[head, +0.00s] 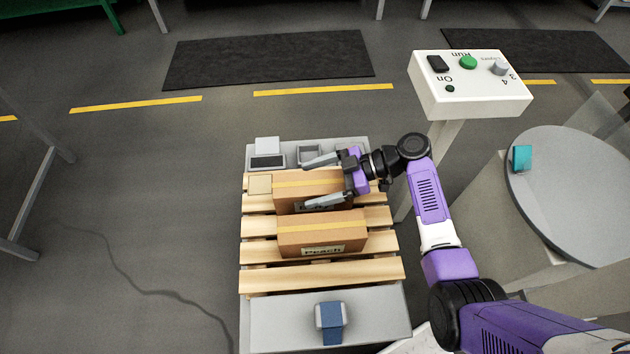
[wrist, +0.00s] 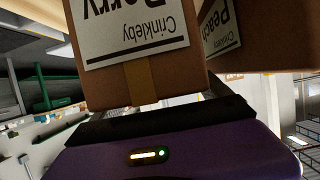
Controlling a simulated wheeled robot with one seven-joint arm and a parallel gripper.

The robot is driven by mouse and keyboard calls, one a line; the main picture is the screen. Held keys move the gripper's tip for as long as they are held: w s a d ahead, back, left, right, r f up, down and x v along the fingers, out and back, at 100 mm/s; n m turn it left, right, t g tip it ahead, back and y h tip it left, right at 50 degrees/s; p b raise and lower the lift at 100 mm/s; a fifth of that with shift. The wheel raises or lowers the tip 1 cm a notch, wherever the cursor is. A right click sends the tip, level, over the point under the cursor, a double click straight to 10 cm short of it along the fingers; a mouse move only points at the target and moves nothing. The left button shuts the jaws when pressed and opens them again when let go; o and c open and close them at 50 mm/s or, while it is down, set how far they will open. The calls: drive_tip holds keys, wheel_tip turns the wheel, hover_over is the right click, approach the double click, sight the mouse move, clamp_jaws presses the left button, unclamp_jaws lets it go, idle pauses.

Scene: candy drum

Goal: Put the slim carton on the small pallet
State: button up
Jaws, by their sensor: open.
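The small pallet (head: 320,278), of pale wooden slats, lies in the middle of the head view. Two brown cartons with tan tape are over it: a front carton (head: 290,240) labelled Peach and a rear carton (head: 287,193) whose label is partly hidden by my gripper. I cannot tell which one is the slim carton. My gripper (head: 323,180) is open, its fingers spread over the right part of the rear carton. In the wrist view a carton labelled Crinkleby (wrist: 175,75) fills the space just ahead of my gripper, with the Peach carton (wrist: 240,45) beside it. Finger contact is unclear.
A small beige block (head: 260,185) is at the pallet's back left, near grey trays (head: 308,154). A blue item (head: 329,322) sits on the grey front ledge. A white control box (head: 470,90) and a round grey top (head: 575,200) with a teal block (head: 521,158) stand right.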

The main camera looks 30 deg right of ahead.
drive_tip(key=b+v, duration=0.1)
drive_tip(key=v, duration=1.1)
drive_tip(key=shift+r, duration=0.2)
drive_tip(key=shift+w, duration=0.1)
drive_tip(key=w+d+f+m+t+h, duration=0.45)
drive_tip(key=d+m+t+h, duration=0.25)
drive_tip(key=d+m+h, duration=0.5)
drive_tip(key=s+a+r+p, duration=0.1)
drive_tip(key=s+a+r, duration=0.5)
drive_tip(key=s, duration=0.5)
drive_tip(key=s+a+r+m+t+p, duration=0.1)
drive_tip(key=s+a+r, duration=0.5)
drive_tip(key=s, duration=0.6)
drive_tip(key=s+a+r+t+p, duration=0.1)
drive_tip(key=s+a+r, duration=0.5)
drive_tip(key=s+a, duration=0.4)
drive_tip(key=shift+s+h, duration=0.3)
drive_tip(key=shift+s, duration=0.45)
